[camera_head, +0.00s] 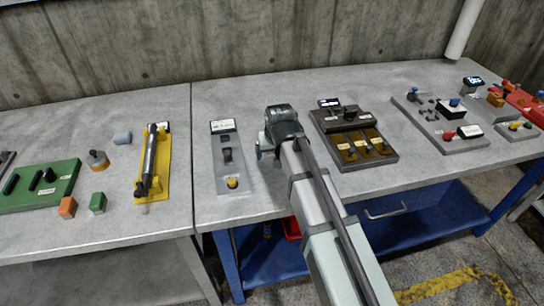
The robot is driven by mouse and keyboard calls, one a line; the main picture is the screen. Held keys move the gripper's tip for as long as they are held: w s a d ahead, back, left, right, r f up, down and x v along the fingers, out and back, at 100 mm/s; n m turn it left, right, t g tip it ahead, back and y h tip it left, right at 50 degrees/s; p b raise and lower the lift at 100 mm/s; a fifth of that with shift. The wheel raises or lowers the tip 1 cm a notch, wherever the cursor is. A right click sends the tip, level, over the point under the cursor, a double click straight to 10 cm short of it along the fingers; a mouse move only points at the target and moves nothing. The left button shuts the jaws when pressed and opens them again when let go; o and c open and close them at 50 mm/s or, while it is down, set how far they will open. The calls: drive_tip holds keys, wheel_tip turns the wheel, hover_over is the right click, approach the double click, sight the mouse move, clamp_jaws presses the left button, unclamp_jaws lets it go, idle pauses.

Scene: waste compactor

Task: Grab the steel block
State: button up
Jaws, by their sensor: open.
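A small grey-blue block (122,138), which looks like the steel block, lies on the left grey table, left of the yellow fixture. Nothing touches it. My gripper (264,147) is over the right table, between the grey switch panel and the dark panel, well to the right of the block. My gripper is open. Its fingers are small and mostly hidden by my arm and wrist, and I cannot see anything held between them.
A yellow fixture (153,165) with a dark bar stands between block and gripper, as does the grey switch panel (229,165). Near the block are a round orange-and-grey part (97,160), a green cube (98,203), an orange cube (67,207) and a green panel (60,195).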

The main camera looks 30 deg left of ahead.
drive_tip(key=shift+w+a+f, duration=0.1)
drive_tip(key=shift+w+f, duration=0.05)
drive_tip(key=shift+f, duration=0.25)
drive_tip(key=c, duration=1.4)
